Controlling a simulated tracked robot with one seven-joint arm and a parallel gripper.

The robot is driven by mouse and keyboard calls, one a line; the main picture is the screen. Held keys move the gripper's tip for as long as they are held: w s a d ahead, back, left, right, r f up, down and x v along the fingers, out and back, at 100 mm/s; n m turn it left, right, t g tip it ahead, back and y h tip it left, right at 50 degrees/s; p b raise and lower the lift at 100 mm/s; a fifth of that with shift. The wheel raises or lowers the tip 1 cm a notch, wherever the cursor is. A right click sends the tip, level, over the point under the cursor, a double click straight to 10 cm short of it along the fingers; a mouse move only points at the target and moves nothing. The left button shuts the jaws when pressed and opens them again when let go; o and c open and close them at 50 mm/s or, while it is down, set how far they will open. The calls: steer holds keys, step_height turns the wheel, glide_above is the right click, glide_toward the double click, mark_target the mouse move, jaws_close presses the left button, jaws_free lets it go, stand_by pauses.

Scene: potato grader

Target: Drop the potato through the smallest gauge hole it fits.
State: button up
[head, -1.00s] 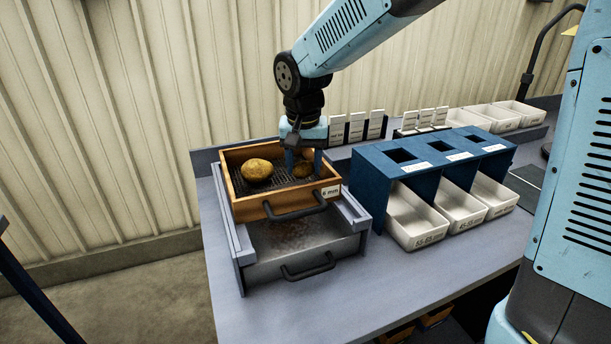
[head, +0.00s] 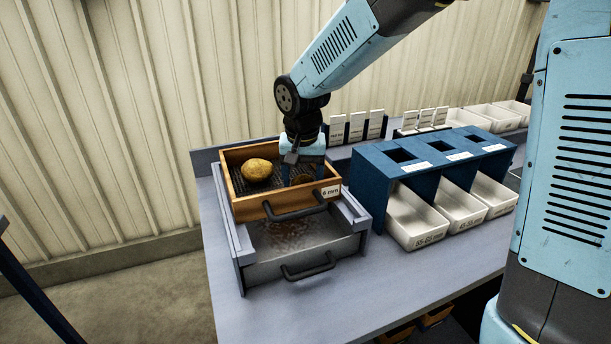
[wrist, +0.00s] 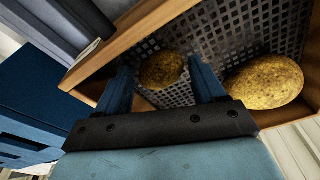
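Two potatoes lie in a wooden sieve tray (head: 243,210) with a mesh floor. The larger yellow potato (head: 257,170) is at the tray's left; it also shows at the right of the wrist view (wrist: 265,82). The smaller, darker potato (wrist: 161,70) lies between my gripper's fingers in the wrist view. My gripper (head: 303,172) points down into the tray's right part. Its two blue fingers are spread, with a visible gap to the small potato. The blue gauge stand (head: 372,165) has several square holes in its top, the left hole (head: 401,156) among them, with labels beside them.
White bins (head: 418,228) with size labels sit under the gauge holes. A metal drawer (head: 300,258) with soil lies below the sieve tray. White cards (head: 356,126) stand behind, and more white trays (head: 490,119) are at the back right.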

steer(key=shift+o, duration=0.5)
step_height(320, 180, up, 12)
steer(key=s, duration=0.1)
steer(key=shift+s, duration=0.4)
steer(key=s+d+r+t, duration=0.1)
steer(key=s+d+r, duration=0.15)
steer(key=d, duration=0.55)
steer(key=s+d+r+t, duration=0.1)
steer(key=s+d, duration=0.3)
steer(key=d, duration=0.5)
steer(key=s+d+f+t, duration=0.1)
steer(key=s+d+f, duration=0.1)
steer(key=s+d, duration=0.8)
steer(key=shift+d+f+m+t, duration=0.3)
steer(key=shift+d+t, duration=0.1)
steer(key=shift+d, duration=0.35)
steer(key=shift+o, duration=0.5)
steer(key=shift+s, duration=0.1)
